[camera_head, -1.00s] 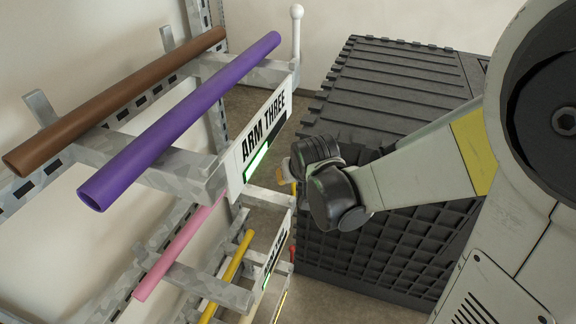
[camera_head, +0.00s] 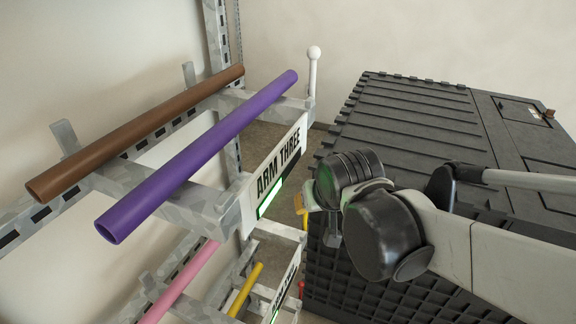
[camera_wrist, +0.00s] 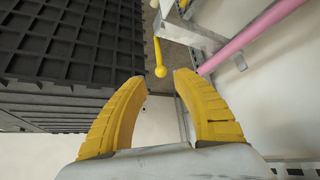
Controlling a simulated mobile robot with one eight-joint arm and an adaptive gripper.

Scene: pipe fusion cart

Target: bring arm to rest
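My arm reaches in from the right in the head view, its wrist beside the rack and in front of the dark crate. My gripper (camera_wrist: 160,110) shows two yellow fingers in the wrist view, spread apart with nothing between them. In the head view only a bit of yellow at the gripper (camera_head: 306,203) shows, mostly hidden behind the wrist. The fingers appear apart from the rack and the crate.
The rack's arm labelled ARM THREE (camera_head: 279,170) holds a purple pipe (camera_head: 197,157) and a brown pipe (camera_head: 135,133). Lower arms hold a pink pipe (camera_head: 180,283) and a yellow pipe (camera_head: 246,290). A large black crate (camera_head: 400,115) stands to the right. A white-knobbed post (camera_head: 313,75) rises at the rack's end.

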